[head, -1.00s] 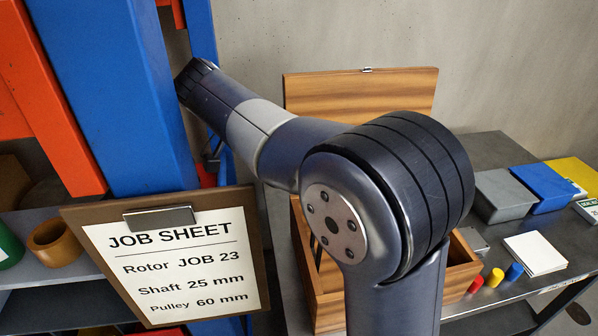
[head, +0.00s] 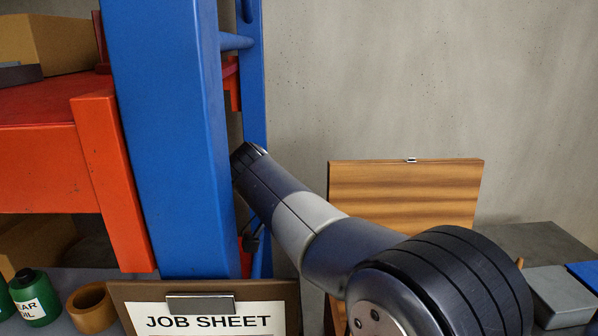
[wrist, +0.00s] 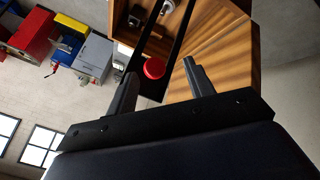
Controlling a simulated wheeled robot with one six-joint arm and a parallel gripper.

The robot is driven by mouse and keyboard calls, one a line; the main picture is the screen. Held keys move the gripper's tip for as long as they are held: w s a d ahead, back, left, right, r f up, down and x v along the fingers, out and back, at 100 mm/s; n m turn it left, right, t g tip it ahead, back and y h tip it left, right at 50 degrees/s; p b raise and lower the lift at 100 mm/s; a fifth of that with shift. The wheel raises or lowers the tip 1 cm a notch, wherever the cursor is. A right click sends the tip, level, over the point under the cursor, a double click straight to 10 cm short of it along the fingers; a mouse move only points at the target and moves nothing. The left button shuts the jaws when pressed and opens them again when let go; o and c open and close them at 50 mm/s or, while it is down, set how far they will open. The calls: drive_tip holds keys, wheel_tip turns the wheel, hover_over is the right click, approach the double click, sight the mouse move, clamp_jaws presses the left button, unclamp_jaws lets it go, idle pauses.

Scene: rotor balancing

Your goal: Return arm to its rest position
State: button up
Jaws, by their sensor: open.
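My gripper (wrist: 159,68) shows in the wrist view with its two dark fingers spread apart and nothing held between them. A red round object (wrist: 154,68) appears between the fingertips in the picture, seemingly beyond them. In the head view my arm stretches from the lower right up toward the blue post, and its far end and gripper are not visible there.
A blue upright post (head: 170,140) and an orange-red shelf frame (head: 112,185) stand left of my arm. An open wooden box lid (head: 405,190) rises behind the arm. The job sheet board (head: 290,300) is at the bottom. Grey wall lies behind.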

drive_tip(key=x, duration=0.4)
drive_tip(key=shift+d+f, duration=0.2)
drive_tip(key=shift+d, duration=0.2)
drive_tip(key=shift+p, duration=0.35)
